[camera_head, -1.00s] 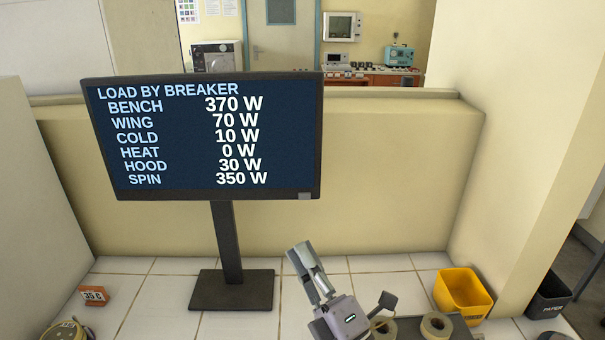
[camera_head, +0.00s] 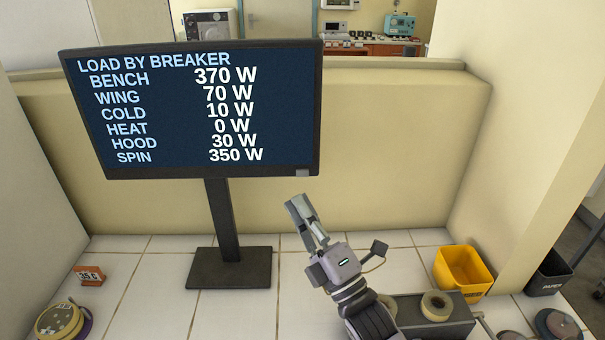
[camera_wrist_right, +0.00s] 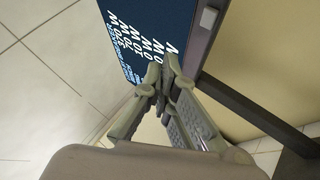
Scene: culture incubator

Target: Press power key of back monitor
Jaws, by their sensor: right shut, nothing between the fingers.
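The monitor (camera_head: 200,110) stands upright on a dark stand on the tiled surface and shows a lit breaker load list. A small grey key (camera_head: 302,173) sits at the lower right corner of its frame. My right gripper (camera_head: 297,203) is shut and empty, below and slightly left of that key and apart from it. In the right wrist view the shut fingertips (camera_wrist_right: 162,75) lie in front of the monitor screen (camera_wrist_right: 150,35), with the pale square key (camera_wrist_right: 208,17) beyond them, up and to the right. My left gripper is out of view.
A yellow bin (camera_head: 462,272) and a dark paper bin (camera_head: 549,275) stand at the right. A grey tray (camera_head: 455,323) with tape rolls lies near my right arm. An orange timer (camera_head: 89,276) and a tape roll (camera_head: 60,321) are at the left. A low wall (camera_head: 400,150) runs behind.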

